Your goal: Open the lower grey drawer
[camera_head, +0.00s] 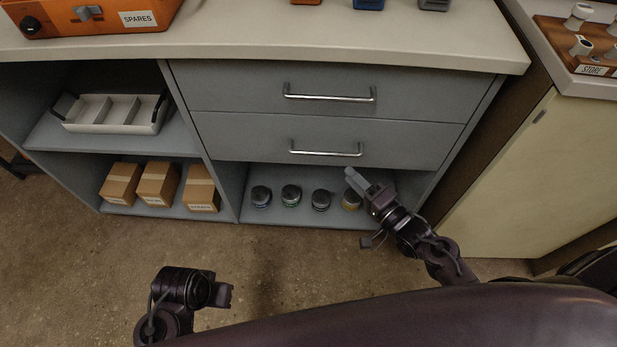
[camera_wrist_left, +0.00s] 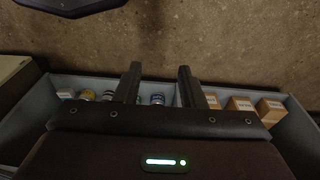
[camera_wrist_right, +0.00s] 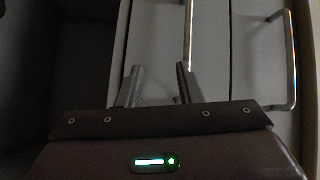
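The lower grey drawer (camera_head: 230,138) is shut, flush under the upper drawer, with a silver bar handle (camera_head: 326,153). My right gripper (camera_head: 352,175) is just below the right end of that handle. In the right wrist view, the two fingers (camera_wrist_right: 159,76) are apart with nothing between them. The lower handle (camera_wrist_right: 188,32) runs down to the right fingertip there; whether they touch I cannot tell. My left gripper (camera_head: 226,295) is low over the floor, away from the drawers. Its fingers (camera_wrist_left: 158,75) are apart and empty in the left wrist view.
The upper drawer (camera_head: 230,90) is shut, with its own handle (camera_head: 330,97). Several jars (camera_head: 291,194) stand on the open shelf below the drawers. Cardboard boxes (camera_head: 157,184) and a white tray (camera_head: 108,112) sit at left. A pale cabinet (camera_head: 540,185) bounds the right. The floor in front is clear.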

